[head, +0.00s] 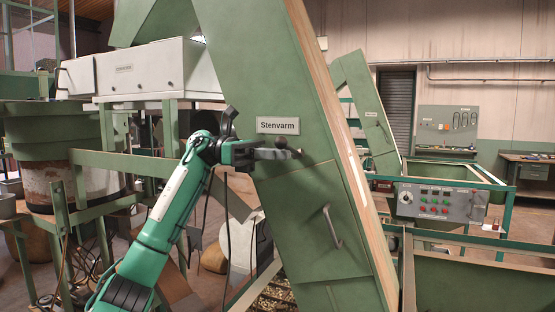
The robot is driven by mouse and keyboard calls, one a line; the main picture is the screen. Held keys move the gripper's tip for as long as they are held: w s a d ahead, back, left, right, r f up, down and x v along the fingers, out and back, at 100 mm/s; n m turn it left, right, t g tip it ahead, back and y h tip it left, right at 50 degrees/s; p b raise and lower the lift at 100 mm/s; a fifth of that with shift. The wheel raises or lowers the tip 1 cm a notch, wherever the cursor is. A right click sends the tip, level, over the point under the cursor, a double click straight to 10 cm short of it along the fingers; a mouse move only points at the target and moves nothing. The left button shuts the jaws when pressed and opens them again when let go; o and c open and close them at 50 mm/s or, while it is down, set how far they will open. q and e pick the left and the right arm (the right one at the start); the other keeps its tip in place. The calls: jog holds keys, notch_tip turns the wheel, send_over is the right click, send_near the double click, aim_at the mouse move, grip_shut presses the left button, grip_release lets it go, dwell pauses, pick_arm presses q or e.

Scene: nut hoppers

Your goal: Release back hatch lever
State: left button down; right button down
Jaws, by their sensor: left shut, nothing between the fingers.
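A tall, tilted green chute (238,65) with a "Stenvarm" label (278,126) fills the middle of the head view. A hatch panel (305,220) with a bar handle (332,227) is on its lower part. My left gripper (284,153) is in front of the chute, just below the label. Its fingers are shut and appear empty. No other lever on the hatch can be made out. My right gripper is not in view.
A control panel (436,202) with buttons stands at the right, by green hoppers (480,280). A green frame (75,205) and large vat (45,125) stand at the left. Nuts (278,296) lie below the chute. A workbench (530,158) is far right.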

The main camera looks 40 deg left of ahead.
pick_arm(q)
jog(key=shift+a+r, duration=0.15)
jog(key=shift+r, duration=0.1)
dwell(0.5)
jog(key=shift+a, duration=0.1)
jog(key=b+v, duration=0.2)
jog(key=v, duration=0.5)
jog(key=shift+a+f, duration=0.15)
jog(key=shift+a, duration=0.05)
jog(key=shift+d, duration=0.15)
